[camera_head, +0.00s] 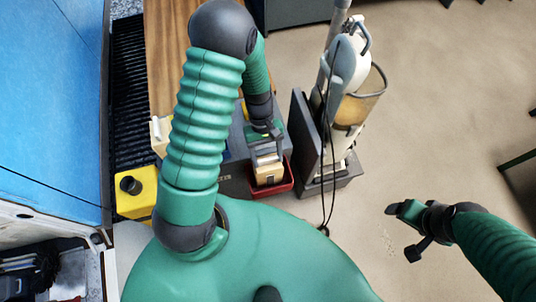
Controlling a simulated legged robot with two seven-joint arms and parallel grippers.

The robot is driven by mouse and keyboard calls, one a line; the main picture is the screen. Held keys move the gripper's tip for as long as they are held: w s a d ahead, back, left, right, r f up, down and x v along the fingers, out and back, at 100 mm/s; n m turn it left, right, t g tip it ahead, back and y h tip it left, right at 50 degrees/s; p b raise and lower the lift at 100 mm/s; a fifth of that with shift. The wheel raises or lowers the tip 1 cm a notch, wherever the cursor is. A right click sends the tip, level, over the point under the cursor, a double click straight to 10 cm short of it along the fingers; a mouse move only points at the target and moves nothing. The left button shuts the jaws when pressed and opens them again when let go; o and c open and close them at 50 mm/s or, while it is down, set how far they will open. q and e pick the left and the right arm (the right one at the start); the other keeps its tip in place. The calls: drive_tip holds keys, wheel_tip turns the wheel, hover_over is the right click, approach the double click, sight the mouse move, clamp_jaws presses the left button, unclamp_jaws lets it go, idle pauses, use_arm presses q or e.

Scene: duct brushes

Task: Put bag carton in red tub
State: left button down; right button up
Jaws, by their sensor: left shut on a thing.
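The bag carton (269,174) is a small tan box with a pale top. My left gripper (266,157) points down and is shut on it from above. The red tub (287,182) is directly under and around the carton in the picture, with its red wall showing at the right and below. I cannot tell whether the carton touches the tub's floor, which is hidden. My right gripper (403,230) is at the lower right, over the bare floor, open and empty, far from the tub.
A grey stand with an upright vacuum-like machine (349,85) and hanging black cables is close to the tub's right. A wooden-topped bench (166,45) is behind my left arm.

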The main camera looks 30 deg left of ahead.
use_arm(q)
drive_tip(key=shift+d+r, duration=0.1)
drive_tip(key=shift+d, duration=0.35)
use_arm(e)
drive_tip(key=shift+d+f, duration=0.1)
drive_tip(key=shift+d, duration=0.4)
use_arm(q)
drive_tip(key=c, duration=0.6)
unclamp_jaws()
drive_tip(key=shift+c, duration=0.2)
drive_tip(key=o, duration=0.4)
drive_tip(key=shift+a, duration=0.25)
use_arm(e)
drive_tip(key=shift+a, duration=0.3)
